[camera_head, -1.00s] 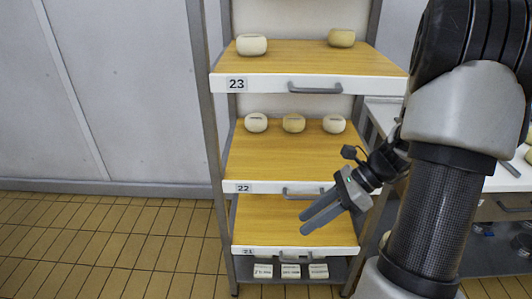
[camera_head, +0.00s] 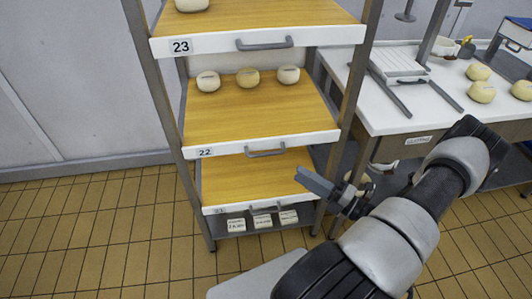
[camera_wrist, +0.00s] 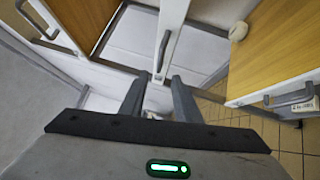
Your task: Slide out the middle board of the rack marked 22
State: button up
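The rack has three wooden boards with white fronts. The middle board (camera_head: 255,110) carries the label 22 (camera_head: 206,152) at its left end and a grey bar handle (camera_head: 265,152) on its front. Three round pale cheeses stand along its back. My gripper (camera_head: 302,174) shows to the right of and a little below that handle, apart from it in the picture. In the wrist view my gripper (camera_wrist: 157,80) has its two fingers spread, with no handle between them. A grey handle (camera_wrist: 163,50) on a white front shows just beyond the fingertips; I cannot tell which board it belongs to.
Board 23 (camera_head: 260,14) is above and board 21 (camera_head: 240,182) below, each with a handle. Small white labelled blocks (camera_head: 262,221) sit at the bottom. A white table (camera_head: 400,112) with cheeses stands to the right. The tiled floor (camera_head: 90,235) at the left is clear.

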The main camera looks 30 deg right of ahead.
aim_at(266, 154)
jog(key=b+x, duration=0.1)
jog(key=x, duration=1.3)
jog(key=shift+w+a+f, duration=0.1)
jog(key=shift+w+a, duration=0.1)
grip_shut()
